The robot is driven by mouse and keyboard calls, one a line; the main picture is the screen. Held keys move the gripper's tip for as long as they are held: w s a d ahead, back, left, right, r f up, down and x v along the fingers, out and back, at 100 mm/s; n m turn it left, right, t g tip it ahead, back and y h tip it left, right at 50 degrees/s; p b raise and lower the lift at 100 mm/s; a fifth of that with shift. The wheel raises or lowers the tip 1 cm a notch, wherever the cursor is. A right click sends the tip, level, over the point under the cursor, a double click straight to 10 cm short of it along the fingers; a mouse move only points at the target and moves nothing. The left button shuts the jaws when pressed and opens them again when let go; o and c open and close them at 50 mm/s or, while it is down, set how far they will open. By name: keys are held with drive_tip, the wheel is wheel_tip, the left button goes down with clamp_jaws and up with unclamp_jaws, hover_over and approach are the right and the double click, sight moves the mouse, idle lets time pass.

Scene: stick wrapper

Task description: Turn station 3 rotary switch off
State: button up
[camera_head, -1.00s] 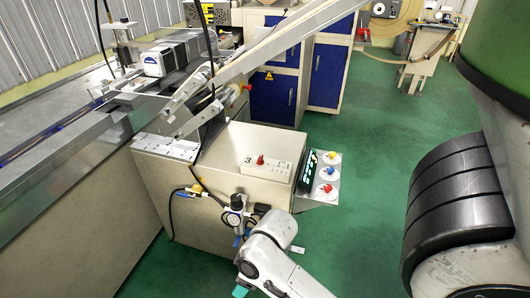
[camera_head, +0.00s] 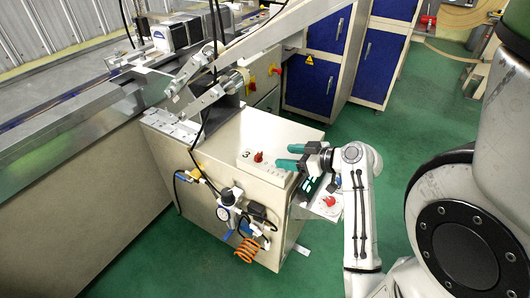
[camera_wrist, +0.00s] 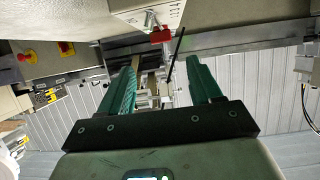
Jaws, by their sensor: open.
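The station 3 rotary switch (camera_head: 258,156) is a small red knob on a light panel marked "3", on top of the beige cabinet (camera_head: 215,155). In the wrist view, a red knob (camera_wrist: 161,35) that looks like this switch shows beyond the fingertips, at the top centre. My gripper (camera_head: 284,156) has teal fingers that point left towards the knob, a short way to its right. It is open and empty, and the knob appears apart from the fingers. In the wrist view my gripper (camera_wrist: 163,62) shows its two fingers spread apart.
A side panel with another red knob (camera_head: 329,201) lies under my wrist, partly hidden. A slanted metal beam (camera_head: 270,40) crosses above the cabinet. A gauge (camera_head: 224,213) and an orange coiled hose (camera_head: 246,249) are on the cabinet front.

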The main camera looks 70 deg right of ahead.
sight(260, 154)
drive_tip(key=x, duration=1)
drive_tip(key=shift+w+a+f+p, duration=0.1)
drive_tip(key=shift+f+p, duration=0.05)
drive_tip(key=shift+p, duration=0.2)
drive_tip(key=c, duration=1)
drive_tip(key=shift+c, duration=0.2)
